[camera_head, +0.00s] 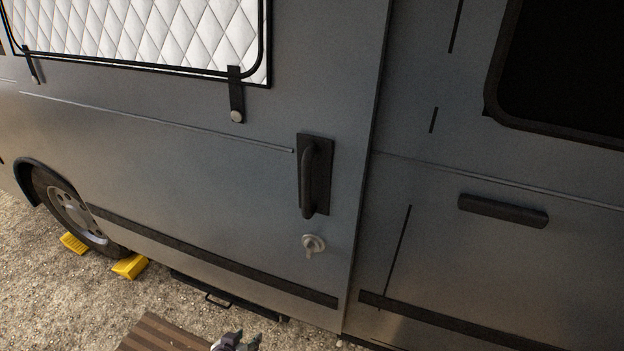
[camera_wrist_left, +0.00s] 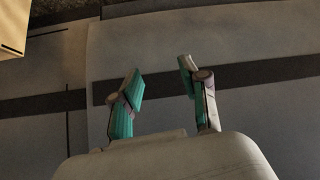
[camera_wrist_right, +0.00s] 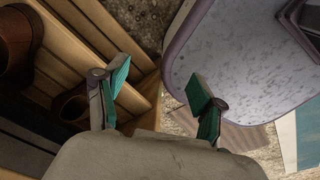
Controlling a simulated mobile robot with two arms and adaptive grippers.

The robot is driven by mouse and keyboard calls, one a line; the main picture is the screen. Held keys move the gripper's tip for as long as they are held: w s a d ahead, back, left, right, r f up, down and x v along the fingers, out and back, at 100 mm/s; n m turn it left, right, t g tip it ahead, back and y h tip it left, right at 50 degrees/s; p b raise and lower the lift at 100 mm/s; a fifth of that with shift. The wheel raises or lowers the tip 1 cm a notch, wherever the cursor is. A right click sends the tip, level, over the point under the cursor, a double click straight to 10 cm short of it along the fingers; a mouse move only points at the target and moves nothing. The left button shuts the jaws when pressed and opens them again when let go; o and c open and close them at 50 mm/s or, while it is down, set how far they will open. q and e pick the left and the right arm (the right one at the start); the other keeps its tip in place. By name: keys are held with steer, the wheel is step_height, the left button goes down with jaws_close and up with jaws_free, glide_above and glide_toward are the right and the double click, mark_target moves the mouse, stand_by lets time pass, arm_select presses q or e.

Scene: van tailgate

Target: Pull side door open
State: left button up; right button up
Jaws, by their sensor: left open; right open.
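The grey side door (camera_head: 200,170) of the van fills the middle of the head view and looks closed, flush at the seam on its right. Its black upright handle (camera_head: 315,175) sits near that seam, with a lock and key (camera_head: 313,244) just below. My left gripper (camera_head: 236,342) shows at the bottom edge, below and left of the handle and apart from it. In the left wrist view its fingers (camera_wrist_left: 163,85) are open and empty before a grey panel with a dark trim strip. My right gripper (camera_wrist_right: 158,88) is open and empty, seen only in the right wrist view.
A slatted wooden surface (camera_head: 165,335) lies at the bottom. Yellow chocks (camera_head: 130,266) sit by the wheel (camera_head: 75,208). In the right wrist view a wooden rack (camera_wrist_right: 100,35) with brown items and a speckled pale panel (camera_wrist_right: 235,60) are close to my right gripper.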

arm_select(q)
steer(key=w+d+r+t+h, duration=0.1)
steer(key=w+d+r, duration=0.15)
steer(key=r, duration=0.55)
steer(key=w+d+r+t+h, duration=0.1)
steer(key=w+r+t, duration=0.15)
steer(key=r, duration=0.55)
steer(key=m+t+h+b, duration=0.2)
steer(key=m+h, duration=0.1)
glide_toward(304, 181)
steer(key=w+a+f, duration=0.2)
steer(key=a+f, duration=0.2)
steer(key=f, duration=0.6)
steer(key=s+d+r+m+h, duration=0.15)
steer(key=s+r, duration=0.25)
steer(key=r, duration=0.5)
steer(key=shift+t+h, duration=0.35)
steer(key=shift+h, duration=0.1)
steer(key=p+x, duration=0.1)
steer(key=x, duration=0.8)
steer(key=p+x, duration=0.1)
steer(key=x, duration=0.3)
steer(key=shift+w+d+f+p, duration=0.2)
steer(key=shift+w+f+p, duration=0.05)
steer(key=shift+w+p, duration=0.1)
arm_select(e)
steer(key=shift+w+a+r, duration=0.15)
steer(key=shift+a+r, duration=0.05)
